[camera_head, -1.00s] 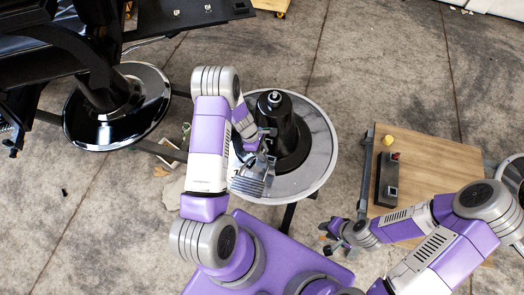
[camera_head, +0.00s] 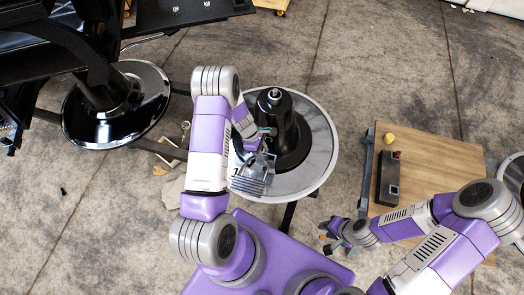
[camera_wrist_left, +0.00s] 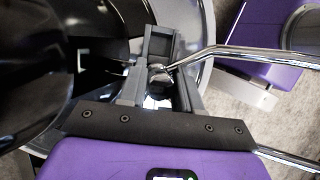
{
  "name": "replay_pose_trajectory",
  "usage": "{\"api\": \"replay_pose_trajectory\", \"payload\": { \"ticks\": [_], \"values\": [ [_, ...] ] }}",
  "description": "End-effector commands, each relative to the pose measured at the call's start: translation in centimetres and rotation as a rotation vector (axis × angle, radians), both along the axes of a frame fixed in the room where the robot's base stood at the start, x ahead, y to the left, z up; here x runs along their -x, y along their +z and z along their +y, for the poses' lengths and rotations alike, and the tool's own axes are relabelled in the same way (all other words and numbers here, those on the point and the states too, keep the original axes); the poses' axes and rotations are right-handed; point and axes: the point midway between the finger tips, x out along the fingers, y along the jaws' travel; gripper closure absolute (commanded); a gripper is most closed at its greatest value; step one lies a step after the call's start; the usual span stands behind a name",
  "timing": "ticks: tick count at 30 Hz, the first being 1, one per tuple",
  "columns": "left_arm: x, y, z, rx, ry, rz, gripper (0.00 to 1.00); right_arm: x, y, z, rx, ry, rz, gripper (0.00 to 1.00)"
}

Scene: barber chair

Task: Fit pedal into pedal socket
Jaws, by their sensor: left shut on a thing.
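The pedal (camera_head: 252,183), a grey ribbed metal plate, is held by my left gripper (camera_head: 262,148) over the near left part of the round base. In the left wrist view my left gripper (camera_wrist_left: 158,88) is shut on part of it, and the pedal's chrome rod (camera_wrist_left: 245,50) extends right from between the fingers. The black column (camera_head: 283,140) rises from the round base (camera_head: 318,165), close to the right of my left gripper. The pedal socket cannot be made out. My right gripper (camera_head: 333,238) appears open and empty, low beside the wooden table.
A wooden table (camera_head: 445,165) stands at right, with a dark box (camera_head: 388,180) and a yellow knob-like thing (camera_head: 389,139) on it. Another glossy black base (camera_head: 140,115) stands at left under a black chair (camera_head: 50,45). Concrete floor lies clear between the round base and table.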

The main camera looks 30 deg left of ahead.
Motion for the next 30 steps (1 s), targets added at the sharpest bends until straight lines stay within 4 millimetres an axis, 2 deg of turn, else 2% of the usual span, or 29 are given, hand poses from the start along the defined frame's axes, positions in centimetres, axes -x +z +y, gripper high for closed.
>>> {"api": "replay_pose_trajectory", "payload": {
  "ticks": [14, 15, 20, 30],
  "values": [
    [-0.03, -0.56, -0.02, 0.001, 0.000, 0.000, 1.00, 0.00, -0.48, 0.00, 0.000, 0.000, 0.000, 0.66],
    [-0.04, -0.53, -0.03, 0.001, 0.000, 0.000, 0.62, 0.00, -0.45, 0.00, 0.000, 0.000, 0.000, 0.66],
    [-0.03, -0.52, -0.01, 0.001, 0.000, -0.001, 0.38, 0.00, -0.43, 0.00, 0.000, 0.000, 0.000, 0.66],
    [0.01, -0.36, 0.02, -0.001, 0.000, 0.000, 0.37, 0.00, -0.25, 0.00, 0.000, 0.000, 0.000, 0.66]
  ]
}}
